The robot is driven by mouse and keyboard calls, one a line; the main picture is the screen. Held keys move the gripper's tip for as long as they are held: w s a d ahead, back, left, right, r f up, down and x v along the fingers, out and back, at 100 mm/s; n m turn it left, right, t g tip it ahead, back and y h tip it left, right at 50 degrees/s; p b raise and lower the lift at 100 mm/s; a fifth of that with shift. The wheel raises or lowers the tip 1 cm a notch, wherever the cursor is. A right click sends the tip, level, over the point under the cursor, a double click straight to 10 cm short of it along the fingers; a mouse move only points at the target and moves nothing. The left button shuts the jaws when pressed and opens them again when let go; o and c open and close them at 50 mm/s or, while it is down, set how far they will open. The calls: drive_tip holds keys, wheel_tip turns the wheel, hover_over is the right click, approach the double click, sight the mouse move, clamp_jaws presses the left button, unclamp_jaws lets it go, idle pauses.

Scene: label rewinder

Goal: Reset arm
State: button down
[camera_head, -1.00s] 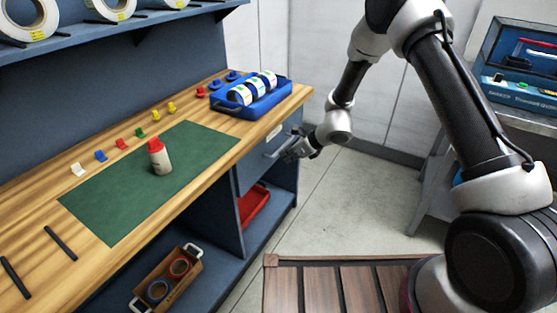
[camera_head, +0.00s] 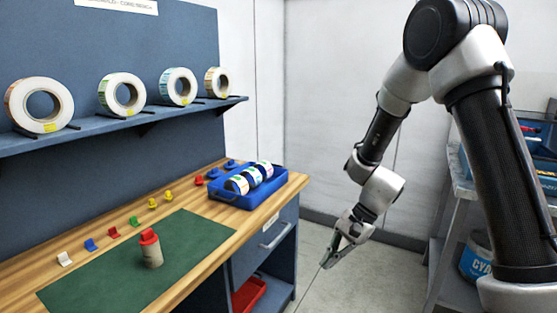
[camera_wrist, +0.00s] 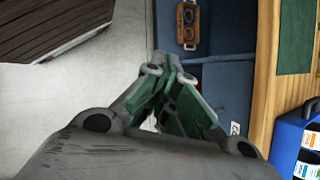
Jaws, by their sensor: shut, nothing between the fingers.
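My gripper (camera_head: 332,260) hangs in free air to the right of the workbench in the head view, pointing down and to the left. Its fingers are shut and hold nothing. In the wrist view the fingertips (camera_wrist: 163,62) meet in front of the bench's lower part. My arm reaches down from the upper right of the head view. The drawer front with its handle (camera_head: 274,236) is at the bench's right end, apart from my gripper.
Large rolls stand on the shelf (camera_head: 90,127). A metal cart (camera_head: 460,190) stands at the right. Floor between is clear.

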drive_tip(key=s+d+r+n+t+h, duration=0.3)
drive_tip(key=s+d+r+n, duration=0.1)
drive_tip(key=s+d+r, duration=0.5)
drive_tip(key=s+d+r+n+t+h, duration=0.3)
drive_tip(key=s+d+r, duration=0.6)
drive_tip(key=d+r, duration=0.4)
drive_tip(key=shift+d+r+n+h, duration=0.25)
drive_tip(key=shift+r+n, duration=0.55)
drive_tip(key=shift+r, duration=0.8)
